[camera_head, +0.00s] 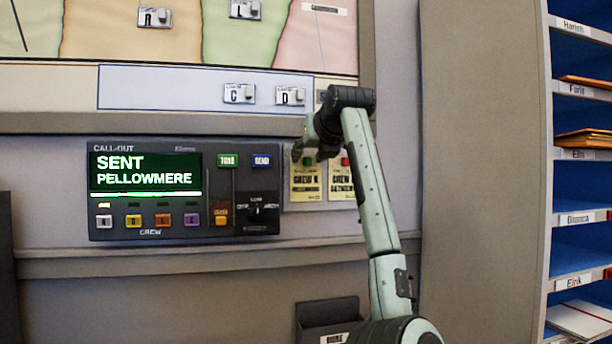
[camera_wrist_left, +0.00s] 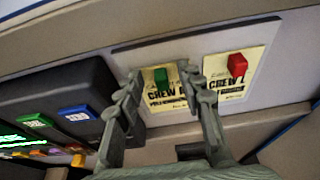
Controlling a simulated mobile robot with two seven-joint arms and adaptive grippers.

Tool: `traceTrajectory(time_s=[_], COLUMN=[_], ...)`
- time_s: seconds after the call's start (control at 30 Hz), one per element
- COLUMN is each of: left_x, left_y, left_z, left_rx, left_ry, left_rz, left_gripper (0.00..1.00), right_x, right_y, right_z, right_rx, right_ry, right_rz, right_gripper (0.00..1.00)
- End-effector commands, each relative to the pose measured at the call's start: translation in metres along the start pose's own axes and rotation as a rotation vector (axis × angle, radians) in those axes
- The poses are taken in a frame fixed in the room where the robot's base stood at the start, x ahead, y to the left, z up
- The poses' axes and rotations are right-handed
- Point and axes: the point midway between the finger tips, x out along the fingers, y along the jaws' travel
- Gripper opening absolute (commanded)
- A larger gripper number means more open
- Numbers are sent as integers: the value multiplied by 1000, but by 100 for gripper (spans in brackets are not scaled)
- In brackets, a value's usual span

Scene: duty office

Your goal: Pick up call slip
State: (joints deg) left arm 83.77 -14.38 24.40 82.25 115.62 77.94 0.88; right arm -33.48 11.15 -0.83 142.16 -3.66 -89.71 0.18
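Two yellow call slips hang side by side on a pale plate right of the call-out panel. The left slip (camera_head: 306,188) has a green clip (camera_wrist_left: 161,77) at its top. The right slip (camera_head: 341,190) has a red clip (camera_wrist_left: 237,64). Both the left slip (camera_wrist_left: 166,104) and the right slip (camera_wrist_left: 222,87) show in the left wrist view. My left gripper (camera_head: 304,150) is in front of the slips' upper part. In the left wrist view its fingers (camera_wrist_left: 164,84) are apart, either side of the green clip, with nothing held. Whether they touch the slip cannot be told. My right gripper is not visible.
The call-out panel (camera_head: 185,190) reads "SENT PELLOWMERE" and sits close left of the slips. A ledge (camera_head: 200,261) runs below. A dark holder (camera_head: 327,316) is low on the wall. A blue shelf unit (camera_head: 580,190) with papers stands at the right.

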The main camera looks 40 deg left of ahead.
Motion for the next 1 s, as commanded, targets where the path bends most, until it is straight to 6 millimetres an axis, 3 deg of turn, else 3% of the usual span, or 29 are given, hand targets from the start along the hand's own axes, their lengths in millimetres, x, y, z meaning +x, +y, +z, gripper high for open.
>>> traceTrajectory(time_s=[0.23,0.57,0.87,1.0], left_x=[3,3,1,-13], left_y=[0,0,0,-2], left_z=[0,0,1,9], left_rx=[0,0,0,-2], left_ry=[-1,-1,-1,-3], left_rz=[-1,0,-1,-4], left_gripper=[38,0,0,0], right_x=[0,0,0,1], right_y=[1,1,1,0], right_z=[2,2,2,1], right_rx=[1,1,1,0], right_ry=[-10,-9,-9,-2], right_rz=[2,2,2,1], right_gripper=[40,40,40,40])
